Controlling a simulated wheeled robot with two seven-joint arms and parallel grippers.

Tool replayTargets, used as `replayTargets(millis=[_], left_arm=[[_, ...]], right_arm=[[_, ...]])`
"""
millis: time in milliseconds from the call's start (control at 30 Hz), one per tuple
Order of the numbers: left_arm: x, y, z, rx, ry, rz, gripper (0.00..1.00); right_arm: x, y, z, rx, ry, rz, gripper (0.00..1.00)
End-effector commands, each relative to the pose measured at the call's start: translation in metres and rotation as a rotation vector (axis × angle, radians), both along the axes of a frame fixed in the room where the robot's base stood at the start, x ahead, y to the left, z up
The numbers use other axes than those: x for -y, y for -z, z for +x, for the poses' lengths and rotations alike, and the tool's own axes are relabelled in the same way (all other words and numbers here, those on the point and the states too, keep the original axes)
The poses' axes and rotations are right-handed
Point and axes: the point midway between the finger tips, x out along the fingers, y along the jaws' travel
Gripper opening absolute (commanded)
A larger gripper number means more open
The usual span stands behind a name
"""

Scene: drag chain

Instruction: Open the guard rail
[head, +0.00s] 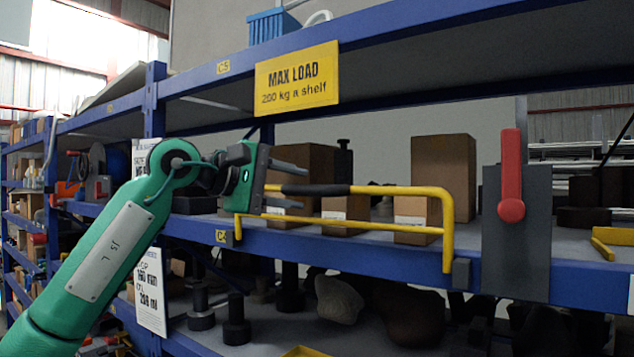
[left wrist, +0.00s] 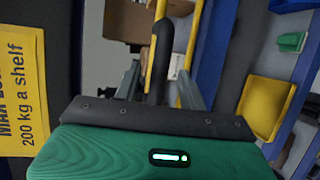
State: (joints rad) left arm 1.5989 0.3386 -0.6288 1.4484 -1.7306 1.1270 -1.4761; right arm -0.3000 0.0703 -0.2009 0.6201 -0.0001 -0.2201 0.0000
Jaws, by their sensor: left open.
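The yellow guard rail (head: 447,220) runs along the front edge of the blue shelf and has a black grip (head: 325,190) on its upper bar. It looks closed, lying across the shelf front. My left gripper (head: 302,187) is open at the rail's left part, one finger above the grip and one below. In the left wrist view the black grip (left wrist: 162,45) stands between the two open fingers (left wrist: 160,78); I see no clear contact. A red lever (head: 511,180) points up on a grey plate (head: 517,260) right of the rail. My right gripper is out of view.
Cardboard boxes (head: 443,165) stand on the shelf behind the rail. The upper shelf beam (head: 400,35) carries a yellow load sign (head: 297,78). A blue upright (head: 154,100) stands left of my gripper. A yellow bin (head: 612,240) sits at the right.

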Motion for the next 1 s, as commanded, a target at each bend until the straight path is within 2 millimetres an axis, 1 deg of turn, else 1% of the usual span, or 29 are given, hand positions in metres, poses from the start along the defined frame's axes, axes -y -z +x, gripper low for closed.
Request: replayTargets(millis=[33, 100, 300, 467, 700, 867, 900, 933, 1000], left_arm=[[0.010, -0.001, 0.005, -0.004, 0.004, 0.000, 0.41], [0.020, 0.001, 0.012, -0.003, 0.003, 0.000, 0.41], [0.040, 0.008, 0.024, -0.004, 0.002, 0.000, 0.41], [0.046, 0.010, 0.028, -0.002, 0.001, -0.001, 0.41], [0.046, 0.011, 0.028, -0.001, 0.001, -0.001, 0.41], [0.046, 0.011, 0.028, -0.002, 0.001, 0.000, 0.10], [0.046, 0.011, 0.028, -0.003, 0.001, 0.001, 0.02], [0.046, 0.011, 0.028, -0.003, 0.001, 0.001, 0.00], [0.046, 0.012, 0.028, -0.003, 0.001, 0.001, 0.00]], right_arm=[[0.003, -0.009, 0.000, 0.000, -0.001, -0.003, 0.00], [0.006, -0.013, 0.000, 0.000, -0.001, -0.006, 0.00], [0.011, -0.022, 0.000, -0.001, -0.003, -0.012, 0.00], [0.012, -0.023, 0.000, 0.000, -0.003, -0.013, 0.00], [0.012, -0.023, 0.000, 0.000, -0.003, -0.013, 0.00], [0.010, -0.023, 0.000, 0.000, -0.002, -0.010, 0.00], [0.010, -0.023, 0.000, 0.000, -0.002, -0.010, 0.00], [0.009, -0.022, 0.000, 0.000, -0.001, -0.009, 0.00], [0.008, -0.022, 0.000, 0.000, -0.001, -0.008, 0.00]])
